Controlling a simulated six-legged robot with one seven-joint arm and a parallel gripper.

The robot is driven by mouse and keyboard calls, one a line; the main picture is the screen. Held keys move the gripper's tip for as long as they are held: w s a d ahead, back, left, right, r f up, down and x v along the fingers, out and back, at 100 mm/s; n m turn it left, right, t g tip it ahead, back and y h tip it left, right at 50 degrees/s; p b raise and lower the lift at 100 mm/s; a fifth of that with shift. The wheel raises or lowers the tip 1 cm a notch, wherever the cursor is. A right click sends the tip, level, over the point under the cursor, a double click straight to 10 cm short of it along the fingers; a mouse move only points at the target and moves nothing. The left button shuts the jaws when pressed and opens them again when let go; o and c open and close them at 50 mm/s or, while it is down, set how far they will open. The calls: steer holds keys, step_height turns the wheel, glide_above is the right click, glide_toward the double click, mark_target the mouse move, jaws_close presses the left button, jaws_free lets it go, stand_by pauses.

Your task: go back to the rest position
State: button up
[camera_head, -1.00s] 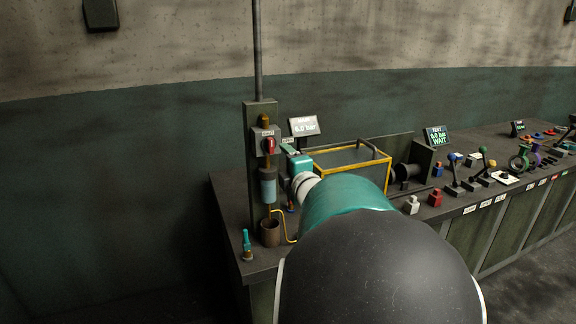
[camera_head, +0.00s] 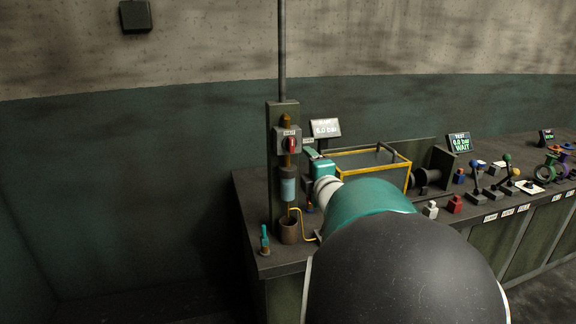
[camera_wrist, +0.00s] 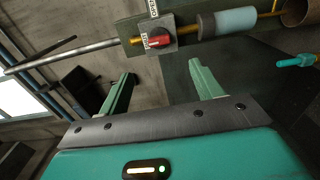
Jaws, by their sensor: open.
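My gripper (camera_wrist: 162,78) is open in the wrist view, its two green fingers spread with nothing between them. In the head view the teal end of my arm (camera_head: 322,168) is just right of the post, and its fingers are small and partly hidden. The red rotary switch (camera_head: 291,145) sits on a grey box on the post (camera_head: 274,188). The switch also shows in the wrist view (camera_wrist: 158,41), beyond the fingers and apart from them. My arm hides part of the bench behind it.
The bench (camera_head: 262,258) carries a yellow-edged frame (camera_head: 360,152), a grey screen (camera_head: 325,129), a test display (camera_head: 459,142) and several levers. A brown cup (camera_head: 288,231) and a teal-topped item (camera_head: 264,240) stand near the left end. Floor left of the bench looks clear.

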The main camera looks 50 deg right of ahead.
steer(key=a+f+m+g+y, duration=0.2)
steer(key=a+m, duration=0.3)
steer(key=a, duration=0.6)
steer(key=a+f+m+g+y, duration=0.2)
steer(key=a+m+g, duration=0.15)
steer(key=a, duration=0.85)
steer(key=s+a+f+m+g+y, duration=0.2)
steer(key=s+a, duration=0.4)
steer(key=a, duration=0.3)
steer(key=s+a+f+m+g+y, duration=0.1)
steer(key=s+a+f+g+y, duration=0.1)
steer(key=s+a, duration=0.4)
steer(key=a+f+y, duration=0.1)
steer(key=a+f, duration=0.1)
steer(key=a, duration=0.2)
steer(key=shift+m, duration=0.35)
steer(key=shift+d+g, duration=0.15)
steer(key=shift+g, duration=0.1)
steer(key=c, duration=0.6)
steer(key=shift+d, duration=0.15)
steer(key=shift+c, duration=0.2)
